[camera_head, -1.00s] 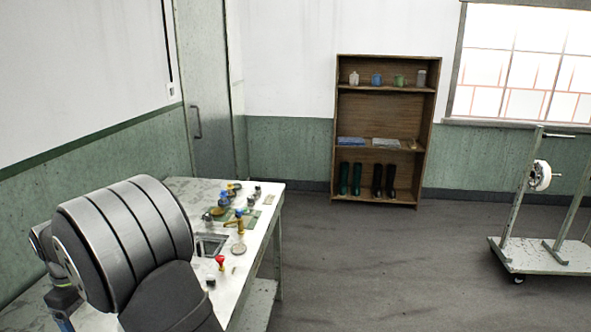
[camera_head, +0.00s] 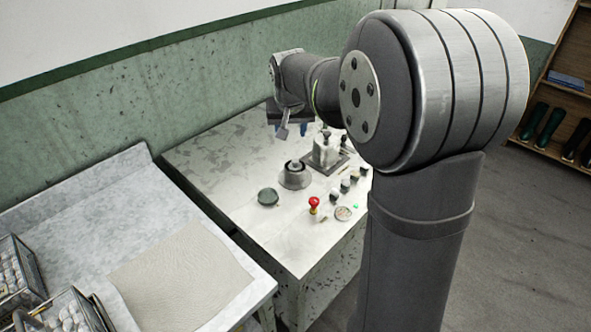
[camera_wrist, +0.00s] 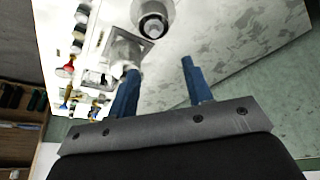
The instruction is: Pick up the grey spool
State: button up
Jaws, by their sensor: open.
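I cannot tell any object for certain as the grey spool; small objects farther along the white table are hidden by my arm in the head view. In the wrist view, several small coloured objects (camera_wrist: 66,92) show at left, too small to tell apart. My gripper (camera_wrist: 162,82) has its two blue fingers wide apart with nothing between them. In the head view it is above the table's back part, with its blue fingertips (camera_head: 303,129) partly showing. A round grey fixture with a dark centre (camera_head: 295,173) stands near it; it also shows beyond the fingers in the wrist view (camera_wrist: 153,24).
The white table (camera_head: 215,165) also holds a device on a square plate (camera_head: 327,152), a dark round dish (camera_head: 268,196), a red button (camera_head: 313,205) and several black knobs (camera_head: 346,185). A grey bench (camera_head: 90,222) with a beige mat (camera_head: 180,280) and wire baskets (camera_head: 18,272) stands at left.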

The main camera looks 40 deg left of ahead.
send_over(295, 161)
jog(key=s+d, duration=0.1)
jog(key=s, duration=0.1)
notch_tip(295, 161, down, 11)
jog(key=shift+m, duration=0.3)
jog(key=shift+d+x, duration=0.2)
jog(key=shift+x, duration=1.05)
jog(key=shift+d+x, duration=0.2)
jog(key=shift+x, duration=1)
jog(key=shift+w, duration=0.15)
jog(key=c, duration=0.7)
jog(key=shift+o, duration=0.2)
